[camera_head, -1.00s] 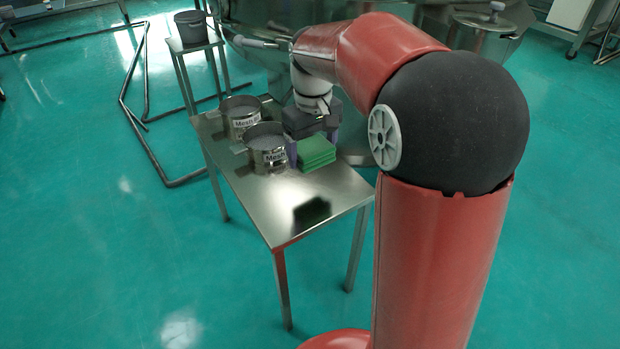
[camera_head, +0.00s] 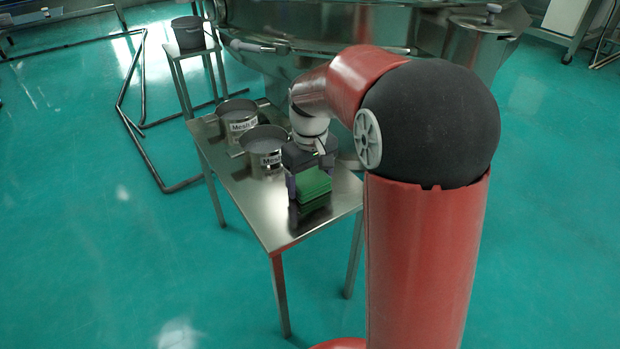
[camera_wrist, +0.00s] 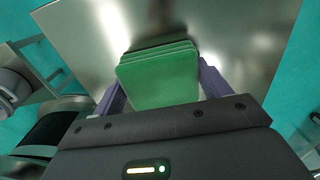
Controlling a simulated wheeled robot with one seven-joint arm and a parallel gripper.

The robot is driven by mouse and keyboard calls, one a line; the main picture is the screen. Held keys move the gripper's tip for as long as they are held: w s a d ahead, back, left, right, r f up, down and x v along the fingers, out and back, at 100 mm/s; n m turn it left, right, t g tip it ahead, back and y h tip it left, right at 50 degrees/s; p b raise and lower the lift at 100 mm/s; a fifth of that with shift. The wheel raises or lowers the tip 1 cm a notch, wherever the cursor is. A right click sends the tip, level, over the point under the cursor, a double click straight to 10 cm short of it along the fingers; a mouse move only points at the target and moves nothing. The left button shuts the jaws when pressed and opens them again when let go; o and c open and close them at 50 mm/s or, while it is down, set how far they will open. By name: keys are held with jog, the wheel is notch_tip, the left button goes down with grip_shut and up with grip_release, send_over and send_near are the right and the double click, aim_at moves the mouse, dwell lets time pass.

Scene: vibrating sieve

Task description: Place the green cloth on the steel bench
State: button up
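The green cloth (camera_head: 312,184) is a folded, layered stack held between the purple fingers of my gripper (camera_head: 310,177). In the wrist view the cloth (camera_wrist: 160,82) fills the space between the fingers, and my gripper (camera_wrist: 161,85) appears shut on it. The cloth is over the front part of the steel bench (camera_head: 250,212), low above its top or touching it; I cannot tell which. A green reflection shows just below it. The bench top also shows in the wrist view (camera_wrist: 235,30).
Two metal sieve pots labelled Mesh, a rear one (camera_head: 238,118) and a nearer one (camera_head: 263,150), stand on the bench left of my gripper. The bench's front end is clear. A dark bucket (camera_head: 189,32) stands on a small stand behind. A large steel machine (camera_head: 320,25) is at the back.

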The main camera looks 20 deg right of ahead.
aim_at(310, 177)
jog(key=o, duration=0.5)
jog(key=shift+c, duration=0.2)
notch_tip(310, 177, up, 12)
jog(key=p, duration=0.3)
jog(key=s+f+m+t, duration=0.2)
jog(key=s+t, duration=0.3)
jog(key=s, duration=1.7)
jog(key=shift+s+m+t, duration=0.15)
jog(key=shift+m+t, duration=0.15)
jog(key=shift+m, duration=0.5)
jog(key=shift+r, duration=0.1)
notch_tip(310, 177, up, 4)
jog(key=p, duration=0.4)
jog(key=shift+r, duration=0.25)
